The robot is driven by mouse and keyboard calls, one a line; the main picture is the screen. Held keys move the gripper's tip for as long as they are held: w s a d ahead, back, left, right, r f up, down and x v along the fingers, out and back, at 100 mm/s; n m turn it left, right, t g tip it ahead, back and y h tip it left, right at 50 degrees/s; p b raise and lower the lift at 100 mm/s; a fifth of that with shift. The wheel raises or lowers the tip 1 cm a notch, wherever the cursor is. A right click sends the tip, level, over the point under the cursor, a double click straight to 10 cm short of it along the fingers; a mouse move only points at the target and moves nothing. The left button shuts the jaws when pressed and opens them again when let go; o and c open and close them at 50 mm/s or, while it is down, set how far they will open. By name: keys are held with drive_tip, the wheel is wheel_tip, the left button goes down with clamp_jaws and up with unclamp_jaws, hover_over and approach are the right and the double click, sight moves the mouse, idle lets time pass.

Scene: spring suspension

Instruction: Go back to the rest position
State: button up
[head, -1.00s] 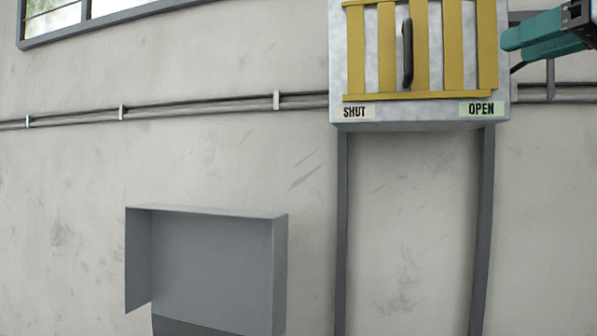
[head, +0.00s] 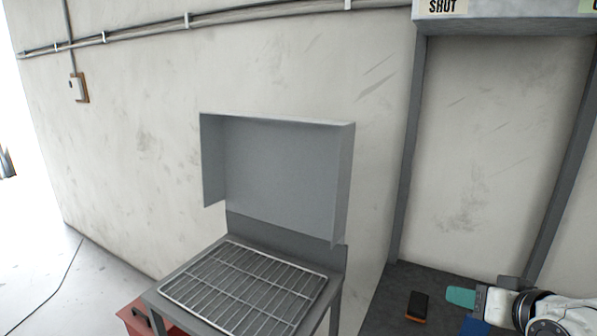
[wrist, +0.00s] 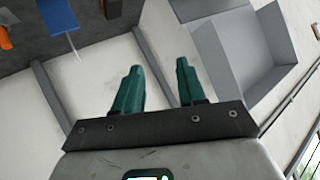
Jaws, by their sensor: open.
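My gripper (wrist: 158,85) shows in the wrist view with two teal fingers spread apart and nothing between them.
A grey hood (head: 275,175) stands behind a wire rack (head: 243,283) on a grey stand. A black and orange object (head: 417,305) lies on the dark surface (head: 400,285) beside my gripper. A red thing (head: 135,318) is under the stand. Open floor is at the left.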

drive_tip(key=s+a+f+n+g, duration=0.1)
drive_tip(key=s+a+f+g, duration=0.15)
drive_tip(key=s+f, duration=0.5)
drive_tip(key=s+a+f+n+g, duration=0.15)
drive_tip(key=s+a+f, duration=0.25)
drive_tip(key=f, duration=0.6)
drive_tip(key=s+f+g, duration=0.3)
drive_tip(key=s+f, duration=0.3)
drive_tip(key=s, duration=0.3)
drive_tip(key=s+f+g+h, duration=0.1)
drive_tip(key=s+f+g, duration=0.2)
drive_tip(key=s+f, duration=0.3)
drive_tip(key=s, duration=0.4)
drive_tip(key=shift+s+d+h, duration=0.2)
drive_tip(key=shift+d+h, duration=0.1)
